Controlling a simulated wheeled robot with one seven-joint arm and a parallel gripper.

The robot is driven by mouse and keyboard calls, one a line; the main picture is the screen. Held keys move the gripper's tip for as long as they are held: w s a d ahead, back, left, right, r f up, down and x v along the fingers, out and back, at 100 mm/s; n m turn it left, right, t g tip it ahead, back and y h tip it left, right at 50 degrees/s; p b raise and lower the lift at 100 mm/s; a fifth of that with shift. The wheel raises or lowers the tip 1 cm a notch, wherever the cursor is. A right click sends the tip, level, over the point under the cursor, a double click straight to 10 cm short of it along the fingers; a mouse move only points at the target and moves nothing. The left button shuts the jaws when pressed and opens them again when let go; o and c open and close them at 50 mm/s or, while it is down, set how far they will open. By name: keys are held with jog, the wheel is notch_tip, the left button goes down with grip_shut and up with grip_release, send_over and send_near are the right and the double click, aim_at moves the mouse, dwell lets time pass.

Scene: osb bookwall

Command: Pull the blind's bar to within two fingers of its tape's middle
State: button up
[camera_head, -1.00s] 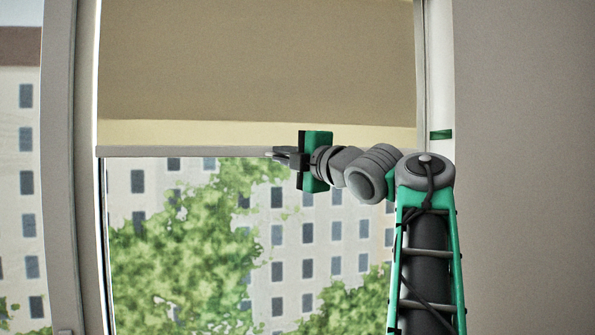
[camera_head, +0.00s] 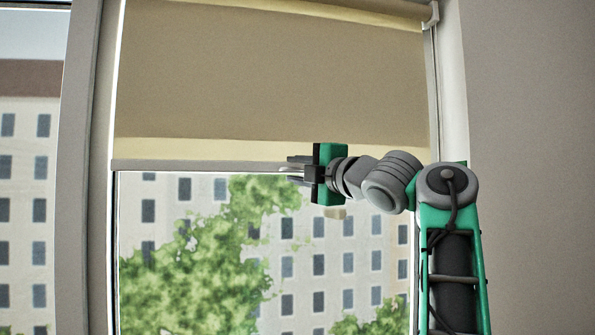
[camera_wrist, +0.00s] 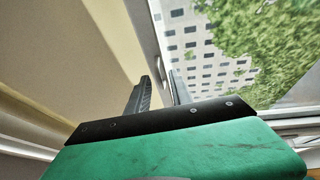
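The tan roller blind (camera_head: 270,75) covers the upper window. Its grey bar (camera_head: 200,165) runs level along the lower edge. My gripper (camera_head: 292,169) is at the bar, right of its middle, its fingers above and below it. In the wrist view the two fingers (camera_wrist: 159,92) stand apart, and the bar's pale edge (camera_wrist: 158,50) runs toward the gap between them. The gripper looks open; contact is unclear.
The window glass (camera_head: 210,270) below the bar shows a tree and a building outside. A grey frame post (camera_head: 85,170) stands at the left. A plain grey wall (camera_head: 535,150) lies to the right of my arm. The blind's top roller end (camera_head: 431,15) shows.

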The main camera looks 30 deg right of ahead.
jog(key=shift+s+d+f, duration=0.1)
jog(key=shift+s+f, duration=0.05)
jog(key=shift+s, duration=0.2)
jog(key=s+b, duration=0.2)
jog(key=s, duration=0.5)
jog(key=shift+d+f, duration=0.35)
